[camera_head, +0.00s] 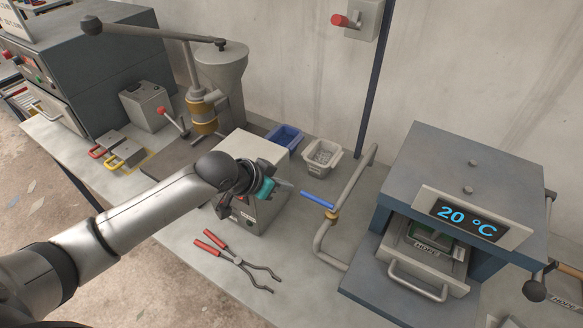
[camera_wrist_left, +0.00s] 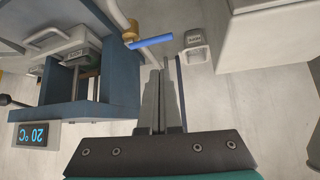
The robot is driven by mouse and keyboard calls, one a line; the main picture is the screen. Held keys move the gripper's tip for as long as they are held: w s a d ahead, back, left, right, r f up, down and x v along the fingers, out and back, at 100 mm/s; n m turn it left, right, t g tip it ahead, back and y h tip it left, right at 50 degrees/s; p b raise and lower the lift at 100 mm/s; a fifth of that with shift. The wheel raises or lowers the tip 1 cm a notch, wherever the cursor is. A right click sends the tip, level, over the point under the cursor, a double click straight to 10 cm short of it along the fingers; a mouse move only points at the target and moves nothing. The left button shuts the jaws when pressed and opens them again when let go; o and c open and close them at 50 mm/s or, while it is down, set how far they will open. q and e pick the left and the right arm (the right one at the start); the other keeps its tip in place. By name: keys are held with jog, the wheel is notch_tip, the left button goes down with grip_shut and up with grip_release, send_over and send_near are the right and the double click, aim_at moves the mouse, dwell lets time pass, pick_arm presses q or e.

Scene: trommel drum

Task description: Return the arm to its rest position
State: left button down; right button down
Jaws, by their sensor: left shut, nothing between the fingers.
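My left arm reaches in from the left in the head view, and its gripper (camera_head: 285,185) is above the bench, just right of the grey box machine's top. In the left wrist view the two grey fingers of the left gripper (camera_wrist_left: 162,75) lie close together, shut with nothing between them. A blue-handled valve lever (camera_head: 317,201) on a bent grey pipe is a little to the right of the fingertips. The lever also shows in the left wrist view (camera_wrist_left: 151,42), beyond the fingertips and apart from them. My right gripper is in neither view.
A press with a 20 °C display (camera_head: 467,222) stands at the right. Red-handled tongs (camera_head: 238,261) lie on the bench in front. A blue bin (camera_head: 285,137) and a white bin (camera_head: 322,156) stand behind. A long-levered machine (camera_head: 205,105) is at back left.

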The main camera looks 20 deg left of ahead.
pick_arm(q)
jog(key=s+d+f+g, duration=0.25)
jog(key=s+d, duration=0.35)
jog(key=s, duration=0.5)
jog(key=s+a+n+g+y, duration=0.2)
jog(key=s+a+n+y, duration=0.15)
jog(key=s, duration=1.05)
notch_tip(320, 180, down, 30)
jog(key=b, duration=1)
jog(key=s+a+f+b, duration=0.1)
jog(key=s+f+b, duration=0.2)
jog(key=s+f, duration=0.2)
jog(key=s+a+f+g+b, duration=0.1)
jog(key=s+f+b, duration=0.2)
jog(key=f, duration=0.9)
jog(key=s+a+f+g+b, duration=0.1)
jog(key=s+f+b, duration=0.3)
jog(key=s+f, duration=0.5)
jog(key=shift+f+m, duration=0.25)
jog(key=shift+m, duration=0.2)
